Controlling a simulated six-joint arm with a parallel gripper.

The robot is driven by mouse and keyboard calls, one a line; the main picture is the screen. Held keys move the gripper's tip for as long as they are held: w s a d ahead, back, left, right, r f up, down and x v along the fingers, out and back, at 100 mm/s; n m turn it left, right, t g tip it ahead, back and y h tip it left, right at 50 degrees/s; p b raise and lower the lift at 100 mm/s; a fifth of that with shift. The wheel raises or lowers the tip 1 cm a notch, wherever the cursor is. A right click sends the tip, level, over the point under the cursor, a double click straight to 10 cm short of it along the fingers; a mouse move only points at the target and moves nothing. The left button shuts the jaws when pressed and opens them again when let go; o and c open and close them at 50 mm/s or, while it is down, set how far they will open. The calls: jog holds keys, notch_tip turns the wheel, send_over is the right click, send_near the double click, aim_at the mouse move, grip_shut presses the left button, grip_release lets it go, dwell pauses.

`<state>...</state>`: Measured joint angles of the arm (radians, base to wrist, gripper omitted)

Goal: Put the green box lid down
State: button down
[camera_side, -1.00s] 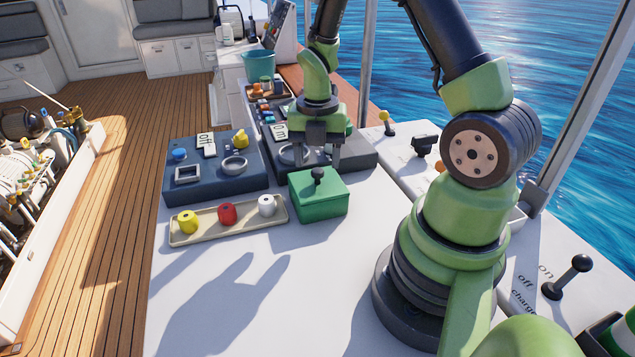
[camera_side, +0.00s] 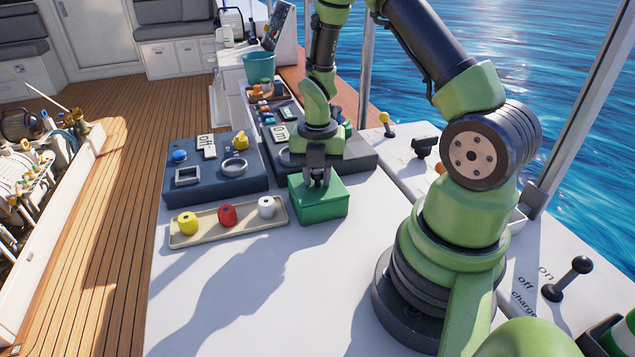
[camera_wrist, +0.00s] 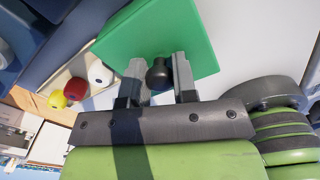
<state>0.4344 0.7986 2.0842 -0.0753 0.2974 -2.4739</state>
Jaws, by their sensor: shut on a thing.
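The green box (camera_side: 320,206) stands on the white worktop, and its green lid (camera_side: 337,187) sits on top of it with no gap that I can see. In the wrist view the lid (camera_wrist: 190,32) fills the upper middle, with its black knob (camera_wrist: 158,74) between my fingers. My gripper (camera_side: 318,181) is over the lid and shut on the knob, which is mostly hidden by the fingers in the side view. It also shows in the wrist view (camera_wrist: 160,80).
A beige tray (camera_side: 205,236) with yellow, red and white spools lies front left of the box. A dark blue panel (camera_side: 218,193) is behind the tray, and another dark panel (camera_side: 360,156) stands behind the box. The white worktop (camera_side: 250,300) in front is clear.

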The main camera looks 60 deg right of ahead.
jog(key=shift+r, duration=0.1)
jog(key=r, duration=0.9)
jog(key=shift+s+d, duration=0.2)
jog(key=shift+d, duration=0.2)
jog(key=s+d+f+m, duration=0.4)
jog(key=s+d, duration=0.4)
send_over(372, 194)
jog(key=shift+m, duration=0.3)
notch_tip(372, 194, down, 5)
jog(key=shift+f, duration=2.5)
jog(key=shift+f, duration=0.15)
jog(key=c, duration=0.9)
grip_release()
